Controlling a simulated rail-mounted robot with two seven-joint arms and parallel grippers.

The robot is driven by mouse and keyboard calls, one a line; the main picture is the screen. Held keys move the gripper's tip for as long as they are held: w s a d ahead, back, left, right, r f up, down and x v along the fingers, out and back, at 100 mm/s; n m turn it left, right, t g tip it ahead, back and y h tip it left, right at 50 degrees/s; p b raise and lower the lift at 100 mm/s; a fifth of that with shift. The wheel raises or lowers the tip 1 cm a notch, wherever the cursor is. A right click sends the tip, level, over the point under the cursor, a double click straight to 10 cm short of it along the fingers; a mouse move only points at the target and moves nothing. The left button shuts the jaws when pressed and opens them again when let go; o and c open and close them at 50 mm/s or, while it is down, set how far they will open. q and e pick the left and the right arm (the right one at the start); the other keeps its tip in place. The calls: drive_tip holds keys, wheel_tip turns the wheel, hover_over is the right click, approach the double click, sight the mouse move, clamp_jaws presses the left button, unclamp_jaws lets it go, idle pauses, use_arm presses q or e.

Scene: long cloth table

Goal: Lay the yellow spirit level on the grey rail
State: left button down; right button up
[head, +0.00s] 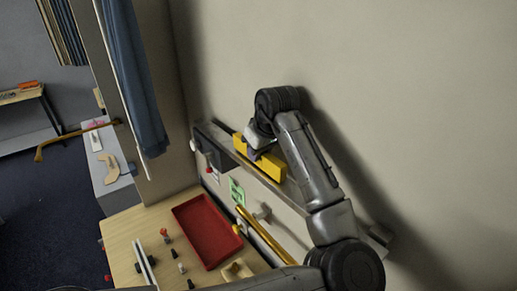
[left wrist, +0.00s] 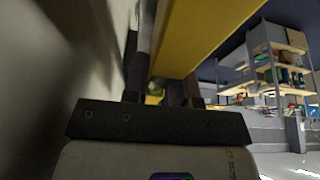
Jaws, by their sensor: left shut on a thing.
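The yellow spirit level (head: 269,168) is a long yellow bar seen at the wall in the head view. It lies lengthwise along the grey rail (head: 213,138). My left gripper (head: 255,152) is shut on the spirit level near its middle. In the left wrist view the yellow level (left wrist: 200,35) runs across the top between the fingers. The level covers part of the rail, and I cannot tell whether it touches the rail or is held just above it. My right gripper is not in view.
Below the rail, a wooden table (head: 127,226) holds a red tray (head: 207,232) and several small parts. A yellow bar (head: 264,238) slants beside the tray. A blue curtain (head: 136,80) hangs left of the rail. The wall is close behind.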

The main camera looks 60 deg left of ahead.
use_arm(q)
drive_tip(key=c, duration=0.8)
unclamp_jaws()
drive_tip(key=shift+c, duration=0.2)
drive_tip(key=b+v, duration=0.3)
drive_tip(key=v, duration=1)
drive_tip(key=shift+d+r, duration=0.15)
drive_tip(key=shift+r, duration=0.25)
